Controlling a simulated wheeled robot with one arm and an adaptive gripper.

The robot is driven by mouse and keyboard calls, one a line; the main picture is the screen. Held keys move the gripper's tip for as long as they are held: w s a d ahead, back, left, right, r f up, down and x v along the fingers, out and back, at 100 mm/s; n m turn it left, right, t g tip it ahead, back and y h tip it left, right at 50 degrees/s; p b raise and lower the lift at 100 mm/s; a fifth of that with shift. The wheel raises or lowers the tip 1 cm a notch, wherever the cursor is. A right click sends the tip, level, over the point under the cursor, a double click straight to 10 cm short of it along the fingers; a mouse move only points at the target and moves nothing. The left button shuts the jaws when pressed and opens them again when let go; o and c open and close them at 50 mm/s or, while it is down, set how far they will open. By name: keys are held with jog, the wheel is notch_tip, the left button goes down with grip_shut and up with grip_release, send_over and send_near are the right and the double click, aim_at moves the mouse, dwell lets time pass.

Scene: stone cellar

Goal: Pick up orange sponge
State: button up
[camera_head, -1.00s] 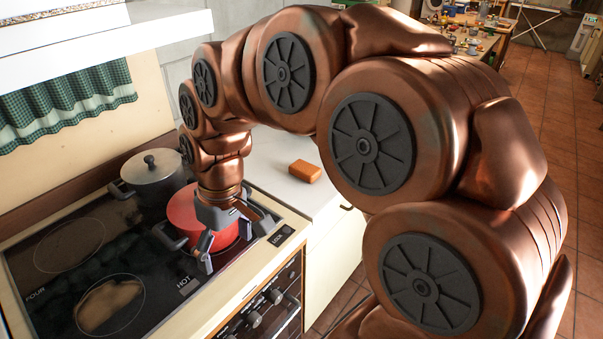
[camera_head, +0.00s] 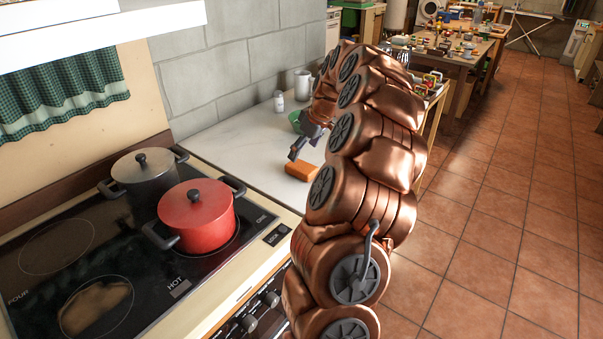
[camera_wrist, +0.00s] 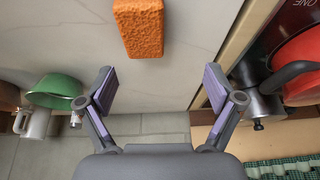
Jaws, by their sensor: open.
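The orange sponge (camera_head: 301,171) is a small rough block lying on the white counter to the right of the stove. In the wrist view the sponge (camera_wrist: 139,27) shows at the top, beyond the fingertips and nearer the left finger. My gripper (camera_wrist: 160,91) is open with nothing between its fingers. In the head view my gripper (camera_head: 303,149) is over the counter, above and behind the sponge; my arm partly hides it.
A red pot (camera_head: 197,217) and a grey pot (camera_head: 148,178) stand on the black stove (camera_head: 60,265) at left. A green bowl (camera_head: 296,121), a white mug (camera_head: 302,85) and a small white bottle (camera_head: 278,101) stand farther back on the counter (camera_head: 240,142). The counter's left part is clear.

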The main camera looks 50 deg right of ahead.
aim_at(302, 166)
jog(key=shift+s+d+f, duration=0.15)
jog(key=shift+d+f, duration=0.1)
jog(key=shift+d, duration=0.35)
jog(key=shift+s+d+f, duration=0.15)
jog(key=shift+d+f, duration=0.05)
jog(key=shift+d, duration=0.35)
jog(key=p+x, duration=0.3)
jog(key=x, duration=0.4)
jog(key=shift+f, duration=0.1)
jog(key=shift+w+f, duration=0.1)
jog(key=shift+f, duration=0.1)
jog(key=shift+f+b, duration=0.25)
jog(key=shift+b, duration=0.4)
jog(key=c, duration=1)
jog(key=shift+r+p, duration=0.25)
jog(key=shift+p, duration=0.15)
